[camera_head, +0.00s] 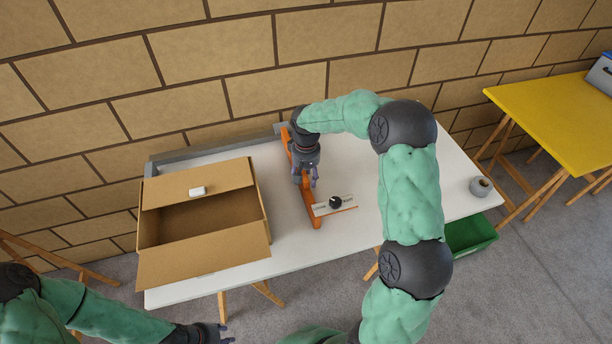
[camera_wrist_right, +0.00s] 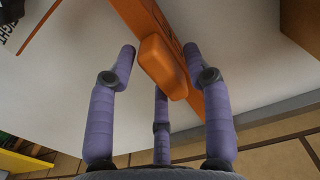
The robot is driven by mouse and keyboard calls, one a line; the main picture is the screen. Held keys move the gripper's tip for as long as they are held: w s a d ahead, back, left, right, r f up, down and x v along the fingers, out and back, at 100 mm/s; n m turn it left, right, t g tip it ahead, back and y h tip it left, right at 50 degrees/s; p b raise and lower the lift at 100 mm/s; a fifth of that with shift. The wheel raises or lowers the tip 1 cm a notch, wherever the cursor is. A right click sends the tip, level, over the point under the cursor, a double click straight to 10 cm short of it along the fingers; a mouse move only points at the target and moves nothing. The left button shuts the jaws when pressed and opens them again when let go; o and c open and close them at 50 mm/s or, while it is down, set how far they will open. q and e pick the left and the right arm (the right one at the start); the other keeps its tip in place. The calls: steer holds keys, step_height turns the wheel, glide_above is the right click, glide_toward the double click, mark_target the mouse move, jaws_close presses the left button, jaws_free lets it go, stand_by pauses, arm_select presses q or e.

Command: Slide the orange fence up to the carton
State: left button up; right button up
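The orange fence (camera_head: 311,207) stands on the white table, to the right of the open carton (camera_head: 205,256), with a strip of bare table between them. A short arm with a printed scale and black knob (camera_head: 335,202) sticks out from its front end to the right. My right gripper (camera_head: 307,180) is over the fence. In the right wrist view, its purple fingers (camera_wrist_right: 160,62) are spread around the fence's orange block handle (camera_wrist_right: 163,65), with a gap on the left side. My left gripper (camera_head: 223,334) is low in front of the table, apart from everything; its fingers are mostly cut off.
A grey rail (camera_head: 213,147) runs along the table's back edge by the block wall. A grey roll (camera_head: 481,186) sits at the table's right end. A green crate (camera_head: 470,236) stands below, a yellow table (camera_head: 555,110) beyond.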

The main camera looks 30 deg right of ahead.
jaws_close()
steer(key=a, duration=0.3)
steer(key=w+a+p, duration=0.1)
steer(key=a, duration=0.2)
steer(key=w+a, duration=0.1)
steer(key=a, duration=0.1)
steer(key=shift+a, duration=0.4)
steer(key=shift+o, duration=1.7)
jaws_free()
steer(key=shift+r, duration=0.1)
step_height(320, 180, up, 12)
